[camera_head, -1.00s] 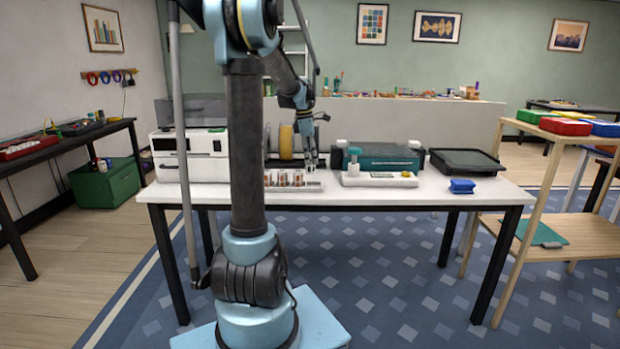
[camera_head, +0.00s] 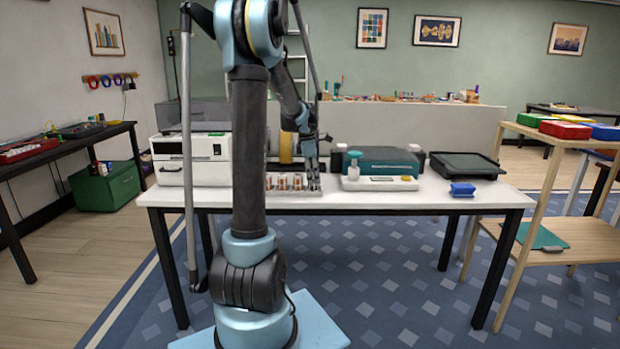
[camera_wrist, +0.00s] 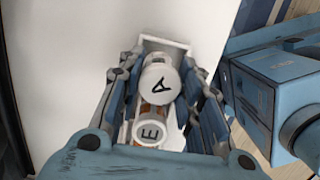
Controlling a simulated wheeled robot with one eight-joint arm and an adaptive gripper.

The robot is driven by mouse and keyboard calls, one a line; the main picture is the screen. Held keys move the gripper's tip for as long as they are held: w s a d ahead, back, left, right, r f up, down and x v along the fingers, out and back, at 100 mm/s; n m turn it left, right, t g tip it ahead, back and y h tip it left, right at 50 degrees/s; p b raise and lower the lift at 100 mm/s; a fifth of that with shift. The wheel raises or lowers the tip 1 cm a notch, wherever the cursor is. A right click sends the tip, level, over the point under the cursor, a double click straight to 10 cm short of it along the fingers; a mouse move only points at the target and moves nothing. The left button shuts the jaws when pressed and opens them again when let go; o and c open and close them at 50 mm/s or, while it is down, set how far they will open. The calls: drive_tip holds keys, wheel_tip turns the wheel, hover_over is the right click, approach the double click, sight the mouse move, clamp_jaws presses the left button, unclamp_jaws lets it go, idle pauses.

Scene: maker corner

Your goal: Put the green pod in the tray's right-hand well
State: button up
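The white tray (camera_head: 321,190) sits near the front of the white table, with several white-capped pods in a row; orange-brown shows on the pods at its left and middle. My gripper (camera_head: 313,184) is low over the tray's right end. In the wrist view, my fingers (camera_wrist: 162,80) flank a white cap marked A (camera_wrist: 158,85), which appears shut between them. It is near the tray's end wall and overlaps a pod marked E (camera_wrist: 150,132). No green shows on the held pod; its body is hidden, and so is the well below it.
A white scale (camera_head: 380,183) with a green-capped bottle (camera_head: 354,163) stands close right of the tray. A white machine (camera_head: 190,160) is at left, a teal case (camera_head: 385,160) and dark tray (camera_head: 467,165) behind.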

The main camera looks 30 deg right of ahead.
drive_tip(key=shift+o, duration=1.3)
wheel_tip(320, 180, up, 12)
drive_tip(key=a+f, duration=0.1)
drive_tip(key=a, duration=0.1)
drive_tip(key=s+a+m, duration=0.2)
drive_tip(key=a, duration=1)
drive_tip(key=s+a+f+m+t, duration=0.1)
drive_tip(key=s+a+f+m, duration=0.25)
drive_tip(key=s+a, duration=0.45)
drive_tip(key=s+a+f+m+t, duration=0.15)
drive_tip(key=s+a+f, duration=0.25)
drive_tip(key=a, duration=0.7)
drive_tip(key=s+a+f+m+y, duration=0.1)
drive_tip(key=s+a+f+m, duration=0.3)
drive_tip(key=s+a+f, duration=0.4)
drive_tip(key=shift+s+a+f+t+y, duration=0.15)
drive_tip(key=shift+s+f+t+y, duration=0.2)
drive_tip(key=shift+s+f, duration=0.4)
